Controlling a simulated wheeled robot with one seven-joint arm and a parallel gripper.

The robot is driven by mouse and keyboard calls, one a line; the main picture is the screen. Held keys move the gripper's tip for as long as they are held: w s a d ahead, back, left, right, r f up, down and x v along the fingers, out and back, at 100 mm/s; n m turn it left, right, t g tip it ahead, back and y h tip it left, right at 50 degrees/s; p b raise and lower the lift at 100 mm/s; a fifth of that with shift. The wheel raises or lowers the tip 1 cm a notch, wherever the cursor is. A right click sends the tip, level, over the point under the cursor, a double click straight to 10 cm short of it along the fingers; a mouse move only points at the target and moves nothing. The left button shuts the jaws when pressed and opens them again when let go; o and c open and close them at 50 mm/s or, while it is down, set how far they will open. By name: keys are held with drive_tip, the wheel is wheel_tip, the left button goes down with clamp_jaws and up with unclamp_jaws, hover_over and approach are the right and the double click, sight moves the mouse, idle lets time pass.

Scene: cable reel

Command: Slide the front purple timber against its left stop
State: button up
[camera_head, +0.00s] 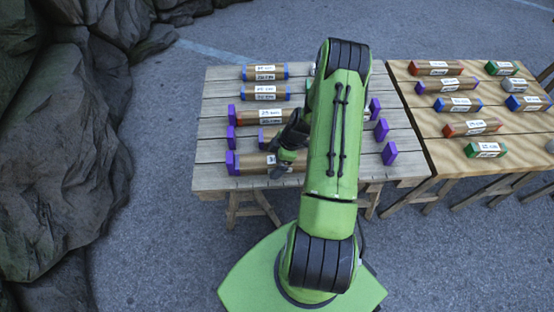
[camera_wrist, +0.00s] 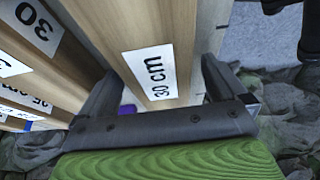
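The front purple timber (camera_head: 252,163) lies at the front of the left table, a brown bar with a white label. Its left end is at or very close to its purple left stop (camera_head: 231,163); I cannot tell whether they touch. My arm hides its right part. My gripper (camera_head: 284,160) is over the front timber. In the wrist view, the fingers of my gripper (camera_wrist: 158,75) straddle a timber labelled 30 cm (camera_wrist: 150,45). A narrow gap shows beside the right finger, so the gripper looks open around it. A bit of purple (camera_wrist: 127,109) shows below the timber.
More purple stops stand at the left (camera_head: 231,137) and right (camera_head: 389,153). Another timber (camera_head: 262,116) and two blue-ended timbers (camera_head: 265,72) lie behind. A second table (camera_head: 420,125) with several coloured-end timbers stands at right. Rocks (camera_head: 60,150) rise at left.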

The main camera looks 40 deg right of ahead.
drive_tip(key=shift+s+d, duration=0.1)
drive_tip(key=shift+d, duration=0.05)
drive_tip(key=shift+d+r, duration=0.1)
drive_tip(key=shift+r, duration=0.1)
drive_tip(key=p+v, duration=0.3)
drive_tip(key=v, duration=1.2)
drive_tip(key=shift+r+p, duration=0.2)
drive_tip(key=shift+p, duration=0.2)
